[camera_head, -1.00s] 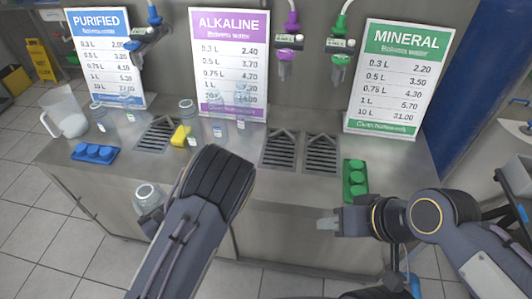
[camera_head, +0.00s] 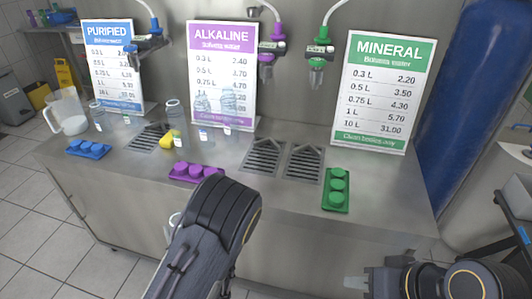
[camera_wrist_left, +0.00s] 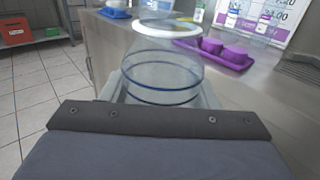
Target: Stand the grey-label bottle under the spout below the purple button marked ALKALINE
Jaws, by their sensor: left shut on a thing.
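My left gripper (camera_wrist_left: 160,92) is shut around a clear bottle (camera_wrist_left: 160,68) with dark blue rings and a white rim, seen in the left wrist view. Its label does not show. In the head view my left forearm hides most of the gripper; only a pale bit of the bottle (camera_head: 174,219) shows, in front of the counter. The ALKALINE sign (camera_head: 222,70) stands at the back. The purple spout (camera_head: 266,57) hangs right of it. Purple buttons (camera_head: 195,173) lie on the counter's front edge. My right gripper (camera_head: 357,283) is low right; its jaw opening is unclear.
Several clear bottles (camera_head: 174,112) and a yellow object (camera_head: 152,135) stand on the counter at left. Drain grates (camera_head: 264,156) are set in the counter. Green buttons (camera_head: 336,188) lie right. A jug (camera_head: 68,112) and blue buttons (camera_head: 88,148) are far left.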

